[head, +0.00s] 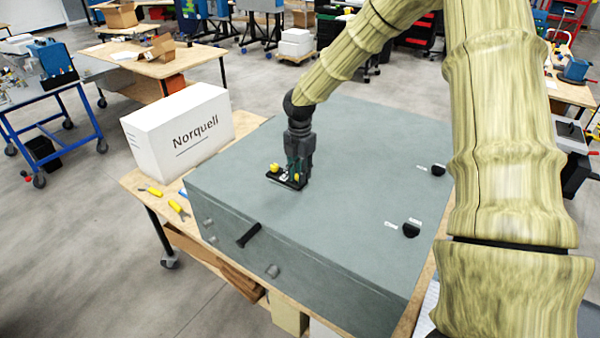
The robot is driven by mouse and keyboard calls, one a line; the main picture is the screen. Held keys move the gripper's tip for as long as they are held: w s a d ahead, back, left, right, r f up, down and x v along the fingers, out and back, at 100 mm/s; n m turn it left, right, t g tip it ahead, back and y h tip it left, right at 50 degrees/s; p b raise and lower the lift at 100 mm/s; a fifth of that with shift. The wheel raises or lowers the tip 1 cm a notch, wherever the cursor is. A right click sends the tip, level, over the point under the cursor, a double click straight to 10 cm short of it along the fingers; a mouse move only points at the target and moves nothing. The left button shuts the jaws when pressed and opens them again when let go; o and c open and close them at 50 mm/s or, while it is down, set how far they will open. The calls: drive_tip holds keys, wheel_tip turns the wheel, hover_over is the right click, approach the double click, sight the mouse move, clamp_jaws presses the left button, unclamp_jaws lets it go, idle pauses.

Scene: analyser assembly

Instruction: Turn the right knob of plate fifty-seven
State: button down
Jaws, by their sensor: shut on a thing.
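A small black plate (281,181) with yellow knobs lies on top of the large grey-green analyser housing (340,240). Its left yellow knob (274,168) stands clear of my gripper. My gripper (297,173) points down over the right part of the plate and is shut on the right yellow knob (297,179), which is partly hidden by the fingers. Any number on the plate is too small to read, and the angle of the right knob cannot be told.
Two black half-round parts (411,229) (438,169) with white labels sit on the right side of the housing top. A white "Norquell" box (178,128) and yellow-handled tools (178,208) are on the wooden table to the left. A black handle (248,235) juts from the housing front.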

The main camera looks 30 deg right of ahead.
drive_tip(key=shift+a+r+m, duration=0.1)
drive_tip(key=shift+m, duration=2.2)
drive_tip(key=shift+m+b, duration=0.4)
drive_tip(key=shift+m, duration=1.8)
drive_tip(key=m, duration=0.8)
drive_tip(key=shift+w+a+r+m+b, duration=0.1)
drive_tip(key=shift+a+m+b, duration=0.05)
drive_tip(key=shift+m+b, duration=0.25)
drive_tip(key=c, duration=1.3)
unclamp_jaws()
drive_tip(key=shift+o, duration=0.2)
